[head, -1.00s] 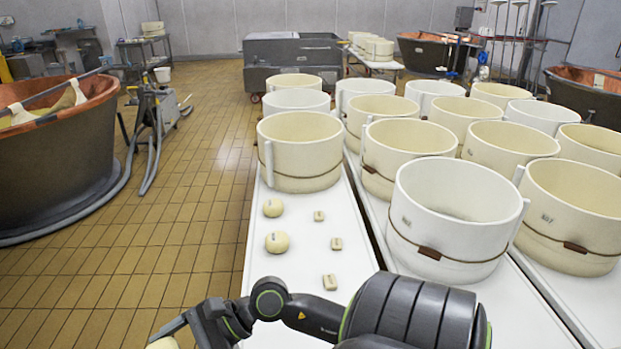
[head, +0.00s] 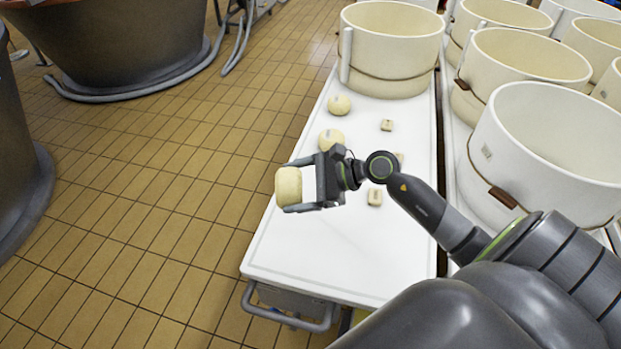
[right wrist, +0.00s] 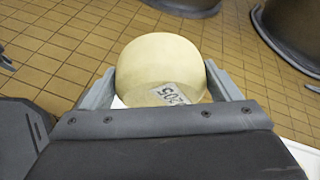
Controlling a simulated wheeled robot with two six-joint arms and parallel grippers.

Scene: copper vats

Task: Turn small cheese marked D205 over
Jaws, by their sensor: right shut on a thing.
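The small cheese (right wrist: 160,62) is a pale yellow, rounded wheel. In the right wrist view a grey label on it, partly hidden by the gripper, reads "205" in part, and it faces toward my gripper. My right gripper (head: 300,187) is shut on this cheese, which also shows in the head view (head: 287,186). It is held near the left edge of the white table (head: 290,255); I cannot tell its height. My left gripper is not in view.
Two round cheeses (head: 339,104) (head: 331,139) and several small square blocks (head: 375,197) lie on the table. Large cream vats (head: 390,55) stand at the back and right. The table's front left part is bare. Tiled floor (head: 170,200) lies left.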

